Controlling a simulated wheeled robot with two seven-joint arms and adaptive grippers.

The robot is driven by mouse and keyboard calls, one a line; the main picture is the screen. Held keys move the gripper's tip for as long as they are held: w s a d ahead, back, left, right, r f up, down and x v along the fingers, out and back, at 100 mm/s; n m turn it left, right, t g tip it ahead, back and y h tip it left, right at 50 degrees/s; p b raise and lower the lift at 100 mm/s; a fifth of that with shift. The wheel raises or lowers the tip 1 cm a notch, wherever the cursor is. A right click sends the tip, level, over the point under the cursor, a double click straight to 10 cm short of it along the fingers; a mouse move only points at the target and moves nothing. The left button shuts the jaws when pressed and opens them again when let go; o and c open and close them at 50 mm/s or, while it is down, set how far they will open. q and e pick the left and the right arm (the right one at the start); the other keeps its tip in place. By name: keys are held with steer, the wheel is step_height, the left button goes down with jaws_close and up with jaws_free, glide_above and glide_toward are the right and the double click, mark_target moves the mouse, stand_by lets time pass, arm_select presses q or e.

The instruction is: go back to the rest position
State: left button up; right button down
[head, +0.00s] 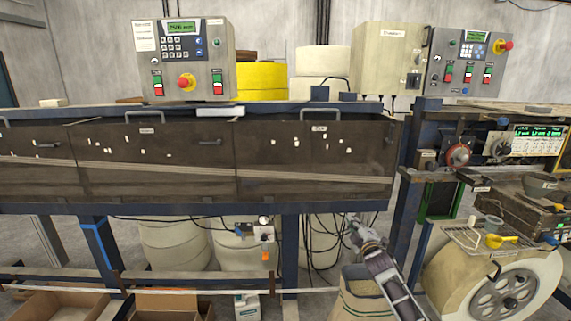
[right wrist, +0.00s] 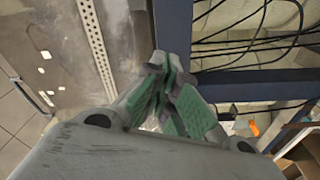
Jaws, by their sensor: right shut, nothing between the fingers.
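My right gripper (head: 353,222) is in the head view at lower right of centre, in front of the machine's lower frame and above an open sack. Its arm comes up from the bottom edge. In the right wrist view its green-padded fingers (right wrist: 172,92) are closed together with nothing between them. A dark blue frame post and beam (right wrist: 235,88) show just past the fingertips. I cannot tell whether they touch. My left gripper is not in the head view.
The long machine with dark hinged covers (head: 155,160) fills the middle. Control boxes (head: 182,58) stand above it. At right are a unit with a large reel (head: 507,290) and a wire rack with a yellow scoop (head: 497,240). Below are a sack (head: 362,285) and cardboard boxes (head: 165,304).

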steer(key=s+d+f+m+g+h, duration=0.15)
steer(key=s+f, duration=0.35)
steer(key=f, duration=0.8)
steer(key=s+f+m+g, duration=0.2)
steer(key=s+f+g, duration=0.15)
steer(key=f, duration=0.95)
steer(key=s+f+m+g, duration=0.3)
steer(key=s+f+g, duration=0.1)
steer(key=s+f, duration=1.55)
steer(key=s+f+m+g, duration=0.2)
steer(key=s+f, duration=0.6)
steer(key=s, duration=0.2)
steer(key=s+f+m+g, duration=0.1)
steer(key=s+f+g, duration=0.1)
steer(key=s+f, duration=0.8)
steer(key=s+f+m+g, duration=0.1)
steer(key=s+f+g, duration=0.1)
steer(key=s, duration=1.2)
steer(key=s+a+f+m+g, duration=0.1)
steer(key=s+f+m+g, duration=0.1)
steer(key=s, duration=1.2)
steer(key=shift+s+f+h, duration=0.2)
steer(key=shift+f+h, duration=0.15)
steer(key=shift+f, duration=0.45)
